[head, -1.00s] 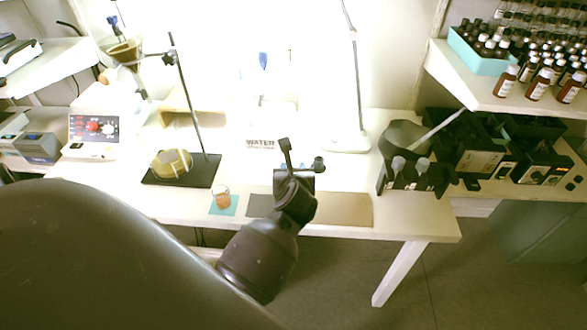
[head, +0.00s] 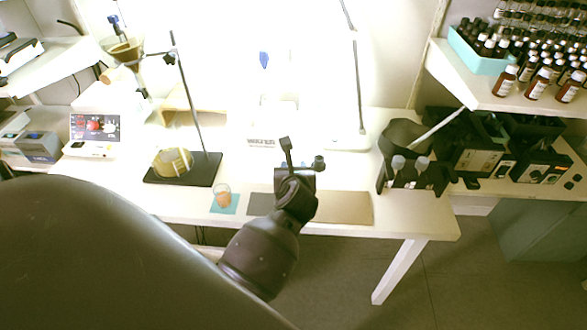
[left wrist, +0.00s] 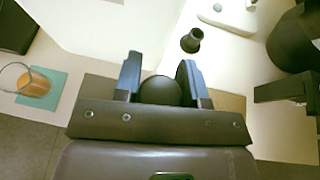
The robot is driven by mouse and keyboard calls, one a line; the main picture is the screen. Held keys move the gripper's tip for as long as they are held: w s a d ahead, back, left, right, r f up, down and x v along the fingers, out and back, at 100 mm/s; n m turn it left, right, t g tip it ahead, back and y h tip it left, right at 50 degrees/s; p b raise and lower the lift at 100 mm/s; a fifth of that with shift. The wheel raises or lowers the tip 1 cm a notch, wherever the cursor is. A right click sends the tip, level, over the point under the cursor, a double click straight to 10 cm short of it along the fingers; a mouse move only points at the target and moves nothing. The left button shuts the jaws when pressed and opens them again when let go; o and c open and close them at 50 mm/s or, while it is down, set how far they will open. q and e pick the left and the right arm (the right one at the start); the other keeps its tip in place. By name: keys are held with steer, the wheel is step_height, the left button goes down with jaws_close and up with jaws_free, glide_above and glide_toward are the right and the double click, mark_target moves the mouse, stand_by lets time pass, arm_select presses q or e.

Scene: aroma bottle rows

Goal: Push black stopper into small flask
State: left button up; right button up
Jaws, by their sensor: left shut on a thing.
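My left gripper (left wrist: 158,82) is over the front middle of the white table, with its two fingers on either side of a black rounded thing (left wrist: 160,91), apparently the black stopper. The gripper (head: 287,158) also shows in the head view, where its grip is too small to make out. A small dark piece with a round top (left wrist: 192,40) stands on the table just beyond the right finger. It shows in the head view (head: 319,162) right of the gripper. I cannot tell whether it is the small flask.
A beaker of orange liquid (head: 222,192) stands on a teal mat left of the gripper. A round flask (head: 172,162) is at the stand with a black base (head: 205,168). A black rack (head: 412,178) stands to the right. The tan board (head: 345,208) is clear.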

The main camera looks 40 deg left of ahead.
arm_select(q)
steer(key=shift+p, duration=0.5)
arm_select(e)
steer(key=shift+w+r, duration=0.15)
steer(key=shift+r, duration=0.5)
stand_by(0.5)
arm_select(q)
steer(key=shift+f+b, duration=0.65)
steer(key=shift+f, duration=0.85)
arm_select(e)
steer(key=shift+s+f, duration=0.25)
steer(key=shift+f, duration=0.65)
arm_select(q)
steer(key=o, duration=1)
